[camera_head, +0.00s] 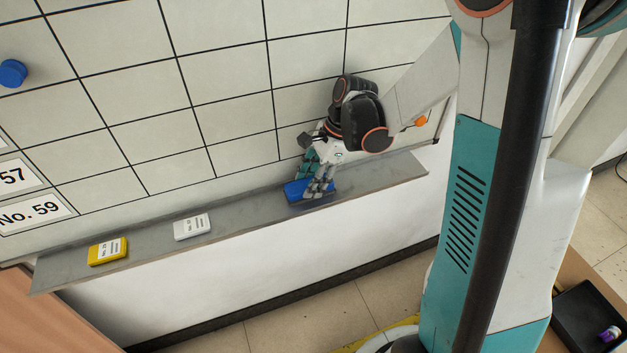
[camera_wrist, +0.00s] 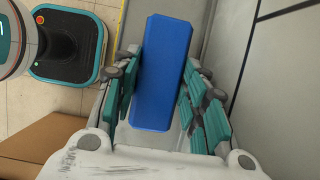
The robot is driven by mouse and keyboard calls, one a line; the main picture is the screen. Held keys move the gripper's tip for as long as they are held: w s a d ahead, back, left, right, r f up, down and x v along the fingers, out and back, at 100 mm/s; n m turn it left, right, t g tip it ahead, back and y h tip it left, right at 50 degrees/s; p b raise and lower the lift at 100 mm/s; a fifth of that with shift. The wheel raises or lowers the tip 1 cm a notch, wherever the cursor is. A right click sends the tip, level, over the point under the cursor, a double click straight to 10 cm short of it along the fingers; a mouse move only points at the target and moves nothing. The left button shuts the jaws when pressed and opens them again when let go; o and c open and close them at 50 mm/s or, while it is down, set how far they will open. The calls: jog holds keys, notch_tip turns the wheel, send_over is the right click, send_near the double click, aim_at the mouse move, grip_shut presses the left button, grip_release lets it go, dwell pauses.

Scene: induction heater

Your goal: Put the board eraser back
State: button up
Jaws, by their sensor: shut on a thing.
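The blue board eraser (camera_head: 296,190) is at the right part of the grey metal ledge (camera_head: 255,205) under the whiteboard. My gripper (camera_head: 318,186) reaches down to it and is shut on it. In the wrist view the eraser (camera_wrist: 161,75) lies lengthwise between the two teal-padded fingers of my gripper (camera_wrist: 160,85). The eraser is on the ledge or very close above it; I cannot tell if it touches. Part of it is hidden behind the fingers in the head view.
A white block (camera_head: 192,227) with a label and a yellow block (camera_head: 107,251) with a label lie further left on the ledge. The gridded whiteboard (camera_head: 180,100) rises behind, with a blue round magnet (camera_head: 12,73). The ledge between the white block and my gripper is clear.

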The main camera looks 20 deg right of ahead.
jog(key=shift+s+a+r, duration=0.1)
jog(key=shift+s, duration=0.05)
jog(key=o, duration=0.7)
jog(key=shift+c, duration=0.2)
jog(key=p+v, duration=0.3)
jog(key=v, duration=0.9)
jog(key=shift+p, duration=0.3)
jog(key=s+a+r+n+t+h+b, duration=0.1)
jog(key=s+a+r+n+h+b, duration=0.15)
jog(key=s+a+r+n, duration=0.45)
jog(key=s+d+f+n+t+h, duration=0.1)
jog(key=s+n+t, duration=0.4)
jog(key=n, duration=0.5)
jog(key=s+d+h, duration=0.1)
jog(key=s, duration=0.1)
jog(key=shift+s+n+t, duration=0.3)
